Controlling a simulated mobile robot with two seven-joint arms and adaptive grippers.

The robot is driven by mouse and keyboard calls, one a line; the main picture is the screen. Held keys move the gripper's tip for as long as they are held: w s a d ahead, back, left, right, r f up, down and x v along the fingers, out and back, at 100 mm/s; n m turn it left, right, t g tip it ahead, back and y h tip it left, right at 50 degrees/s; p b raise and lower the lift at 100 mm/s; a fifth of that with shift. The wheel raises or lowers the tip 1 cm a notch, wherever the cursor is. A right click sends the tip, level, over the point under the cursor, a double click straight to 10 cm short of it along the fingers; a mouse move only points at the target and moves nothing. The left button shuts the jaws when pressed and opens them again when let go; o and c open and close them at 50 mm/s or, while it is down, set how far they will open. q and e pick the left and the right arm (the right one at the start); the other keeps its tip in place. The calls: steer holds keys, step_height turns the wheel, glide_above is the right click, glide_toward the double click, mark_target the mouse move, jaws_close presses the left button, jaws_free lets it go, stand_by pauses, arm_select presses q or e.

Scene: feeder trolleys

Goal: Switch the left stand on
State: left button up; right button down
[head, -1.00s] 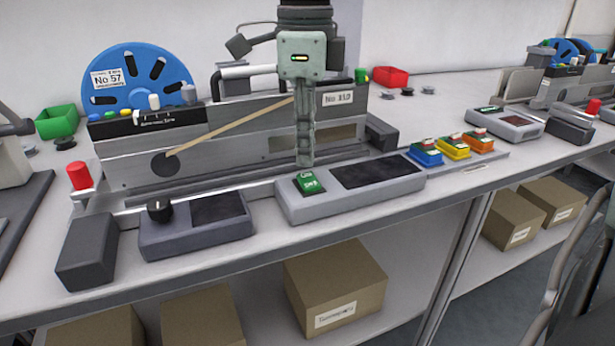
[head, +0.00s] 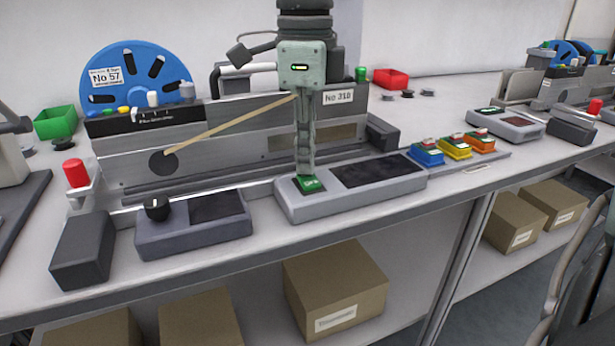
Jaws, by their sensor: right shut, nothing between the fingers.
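The stand in the middle has a metal back plate (head: 235,135) and a grey control box (head: 350,202) in front. A green rocker switch (head: 309,186) is at the left end of that box, beside a dark panel (head: 378,169). My right gripper (head: 306,175) points straight down with its fingers shut and empty. Its tips are at the back edge of the green switch and appear to touch it; they hide part of it. My left gripper is not in view.
A second grey box (head: 195,235) with a black knob (head: 156,208) stands to the left. Blue, yellow and orange buttons (head: 454,149) are to the right. A blue reel (head: 137,78) and a red knob (head: 76,173) are at the left. Another stand (head: 510,123) is further right.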

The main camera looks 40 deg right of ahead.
steer(key=shift+f, duration=0.35)
steer(key=shift+r, duration=0.2)
steer(key=shift+r+p, duration=2.25)
steer(key=shift+r, duration=1.2)
steer(key=shift+f, duration=0.1)
